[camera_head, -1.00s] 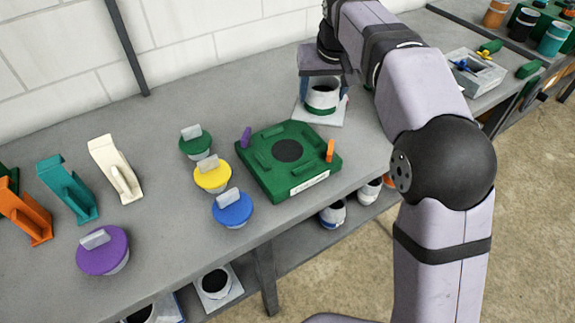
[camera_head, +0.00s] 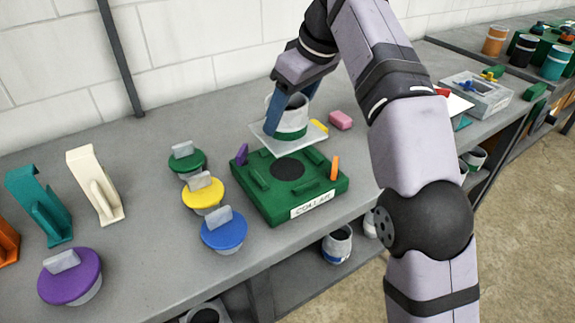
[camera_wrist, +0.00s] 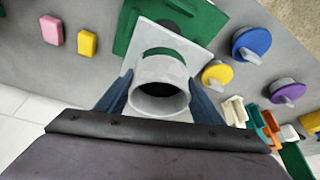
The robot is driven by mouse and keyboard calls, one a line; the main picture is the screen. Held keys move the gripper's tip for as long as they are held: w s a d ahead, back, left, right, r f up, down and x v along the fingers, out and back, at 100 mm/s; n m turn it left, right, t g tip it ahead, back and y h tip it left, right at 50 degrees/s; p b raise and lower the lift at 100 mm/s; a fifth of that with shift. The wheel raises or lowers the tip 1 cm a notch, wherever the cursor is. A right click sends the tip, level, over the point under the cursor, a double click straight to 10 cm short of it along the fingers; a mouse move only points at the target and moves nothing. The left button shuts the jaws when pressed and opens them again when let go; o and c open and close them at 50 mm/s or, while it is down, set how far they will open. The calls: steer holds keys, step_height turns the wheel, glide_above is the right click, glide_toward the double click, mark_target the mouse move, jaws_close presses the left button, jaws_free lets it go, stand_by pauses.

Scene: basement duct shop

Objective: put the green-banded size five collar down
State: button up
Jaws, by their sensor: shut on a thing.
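The green-banded collar (camera_head: 289,115) is a pale grey cylinder on a square plate, with a green band round its lower part. My gripper (camera_head: 290,112) is shut on it and holds it a little above the far edge of the green fixture (camera_head: 275,210). The fixture has a dark round hole, raised green blocks, a purple tab and an orange tab, and a white label. In the wrist view the collar (camera_wrist: 160,92) sits between my blue fingers, its plate overlapping the fixture (camera_wrist: 125,30) and part of the dark hole.
Green (camera_head: 187,160), yellow (camera_head: 203,194), blue (camera_head: 224,232) and purple (camera_head: 70,277) lidded caps stand left of the fixture. Pink (camera_head: 340,120) and yellow (camera_head: 319,126) blocks lie behind it. Teal and cream brackets stand further left. A grey tray (camera_head: 478,97) is at the right.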

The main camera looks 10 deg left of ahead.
mark_target(304, 123)
steer(key=shift+f+b, duration=3.2)
steer(key=shift+f, duration=1.65)
steer(key=o, duration=1.3)
steer(key=shift+f, duration=0.15)
steer(key=shift+d+r+p, duration=0.2)
steer(key=shift+r+p, duration=0.1)
steer(key=shift+r, duration=0.35)
steer(key=p+v, duration=0.5)
steer(key=v, duration=0.6)
steer(key=shift+s, duration=0.1)
steer(key=shift+d+f, duration=0.1)
steer(key=shift+d, duration=0.05)
